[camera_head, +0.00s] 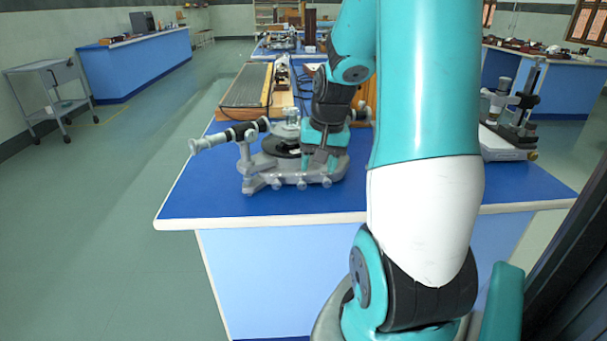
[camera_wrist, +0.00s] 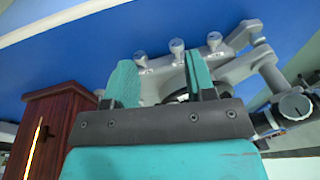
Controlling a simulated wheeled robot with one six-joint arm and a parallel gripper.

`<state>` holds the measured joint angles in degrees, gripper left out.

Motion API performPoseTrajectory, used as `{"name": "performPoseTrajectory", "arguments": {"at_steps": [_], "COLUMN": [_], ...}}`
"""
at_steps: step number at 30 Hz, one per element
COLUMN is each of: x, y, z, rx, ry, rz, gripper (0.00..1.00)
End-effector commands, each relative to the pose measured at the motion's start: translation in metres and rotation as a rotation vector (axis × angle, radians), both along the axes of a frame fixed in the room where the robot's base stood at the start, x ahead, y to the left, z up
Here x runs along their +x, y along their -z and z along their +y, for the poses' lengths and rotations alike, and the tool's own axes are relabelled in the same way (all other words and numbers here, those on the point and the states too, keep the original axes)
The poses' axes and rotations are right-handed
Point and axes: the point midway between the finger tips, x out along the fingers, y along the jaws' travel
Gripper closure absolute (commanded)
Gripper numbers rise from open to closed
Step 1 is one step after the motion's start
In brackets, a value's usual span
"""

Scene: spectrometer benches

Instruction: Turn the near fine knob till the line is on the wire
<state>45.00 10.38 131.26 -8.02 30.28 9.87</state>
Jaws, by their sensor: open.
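A grey spectrometer (camera_head: 262,178) stands on the blue bench top, its telescope (camera_head: 212,140) pointing left. Several small grey knobs line its near edge, one of them at its near left (camera_head: 276,184). In the wrist view, three knobs stand in a row: left (camera_wrist: 141,59), middle (camera_wrist: 177,46) and right (camera_wrist: 214,40). I cannot tell which is the near fine knob. My gripper (camera_head: 320,160) is over the spectrometer's right part. Its teal fingers (camera_wrist: 161,78) are apart, with the left and middle knobs showing beyond the gap; contact cannot be judged. The line and wire are not visible.
A dark wooden box with a bright slit (camera_wrist: 38,130) stands close at left in the wrist view. A ribbed wooden board (camera_head: 246,88) lies behind the spectrometer. A microscope-like stand (camera_head: 520,110) is at right. The bench's front left corner (camera_head: 185,205) is clear.

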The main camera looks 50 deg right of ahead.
Motion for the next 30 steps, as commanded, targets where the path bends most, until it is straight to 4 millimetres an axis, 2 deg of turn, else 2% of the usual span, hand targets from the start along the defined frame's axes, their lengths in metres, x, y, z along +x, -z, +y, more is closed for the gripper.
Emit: {"name": "performPoseTrajectory", "arguments": {"at_steps": [1, 3, 9, 13, 17, 23, 30], "x": [0.012, 0.024, 0.052, 0.061, 0.065, 0.064, 0.062], "y": [-0.006, -0.011, -0.039, -0.055, -0.062, -0.045, 0.001], "z": [0.012, 0.023, 0.055, 0.072, 0.078, 0.068, 0.041], "rx": [-0.050, -0.133, -0.379, -0.489, -0.537, -0.545, -0.543], "ry": [-0.031, -0.045, -0.058, -0.051, -0.043, -0.039, -0.038], "rz": [0.056, 0.122, 0.219, 0.226, 0.224, 0.230, 0.232], "gripper": [0.50, 0.50, 0.50, 0.50, 0.50, 0.50, 0.50]}}
